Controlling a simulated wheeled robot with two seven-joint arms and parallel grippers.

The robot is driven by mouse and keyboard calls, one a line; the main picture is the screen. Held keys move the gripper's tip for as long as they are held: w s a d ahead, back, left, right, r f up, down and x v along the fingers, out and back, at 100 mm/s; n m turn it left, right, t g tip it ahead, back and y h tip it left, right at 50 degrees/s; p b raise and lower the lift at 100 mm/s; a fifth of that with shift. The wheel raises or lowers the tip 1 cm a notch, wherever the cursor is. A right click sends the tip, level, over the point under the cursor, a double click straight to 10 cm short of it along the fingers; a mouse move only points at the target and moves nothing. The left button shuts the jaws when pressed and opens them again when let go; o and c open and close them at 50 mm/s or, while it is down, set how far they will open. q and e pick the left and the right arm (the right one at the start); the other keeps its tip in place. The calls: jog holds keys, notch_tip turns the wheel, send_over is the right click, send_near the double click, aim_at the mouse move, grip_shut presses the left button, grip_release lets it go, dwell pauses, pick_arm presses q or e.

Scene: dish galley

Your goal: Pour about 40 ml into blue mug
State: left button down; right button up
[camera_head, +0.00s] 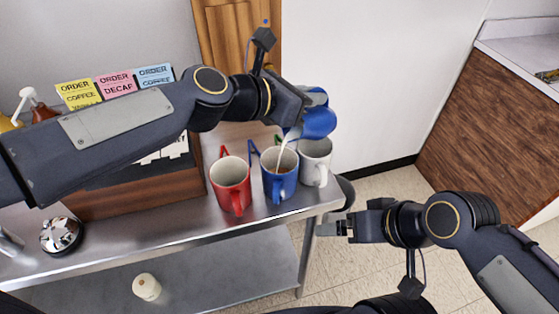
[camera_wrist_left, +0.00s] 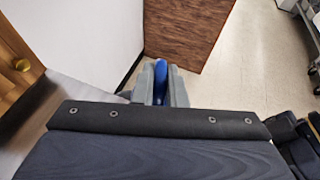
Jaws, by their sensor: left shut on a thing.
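My left gripper (camera_head: 308,98) is shut on a blue pitcher (camera_head: 319,123), held tilted above the mugs. A pale stream runs from the pitcher's spout down into the blue mug (camera_head: 280,188). The blue mug stands upright between a red mug (camera_head: 231,187) and a white mug (camera_head: 314,163). The liquid level in the blue mug is too small to tell. In the left wrist view a blue part of the pitcher (camera_wrist_left: 160,78) shows between the gripper's fingers (camera_wrist_left: 160,90). My right gripper (camera_head: 333,226) hangs apart, right of the counter edge; its jaw state is unclear.
The mugs stand near the right end of a steel counter (camera_head: 150,232). Behind are a wooden box (camera_head: 140,195) and coloured order cards (camera_head: 115,84). A silver bell (camera_head: 61,235) and pump bottle (camera_head: 38,106) are left. A pale cylinder (camera_head: 146,287) sits on the lower shelf.

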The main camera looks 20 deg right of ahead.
pick_arm(q)
jog(key=shift+w+d+r+g+y+p, duration=0.2)
jog(key=shift+d+r+g+y+p, duration=0.7)
jog(key=shift+p, duration=7.55)
jog(key=shift+d+f+t+y+p, duration=0.2)
jog(key=shift+t+y+p, duration=0.2)
jog(key=shift+y, duration=0.2)
jog(key=shift+f+b, duration=0.3)
jog(key=shift+f, duration=0.1)
jog(key=shift+r+y+p, duration=0.3)
jog(key=shift+r+p, duration=0.05)
jog(key=shift+p, duration=0.9)
jog(key=shift+d+f, duration=0.1)
jog(key=shift+f, duration=0.1)
jog(key=shift+d+r+g+y, duration=0.1)
jog(key=shift+r+g+y, duration=0.2)
jog(key=shift+y, duration=0.2)
jog(key=shift+w+d+r+y, duration=0.15)
jog(key=shift+d+y, duration=0.15)
jog(key=shift+y, duration=0.3)
jog(key=shift+d+g+y, duration=0.1)
jog(key=shift+g+y, duration=0.2)
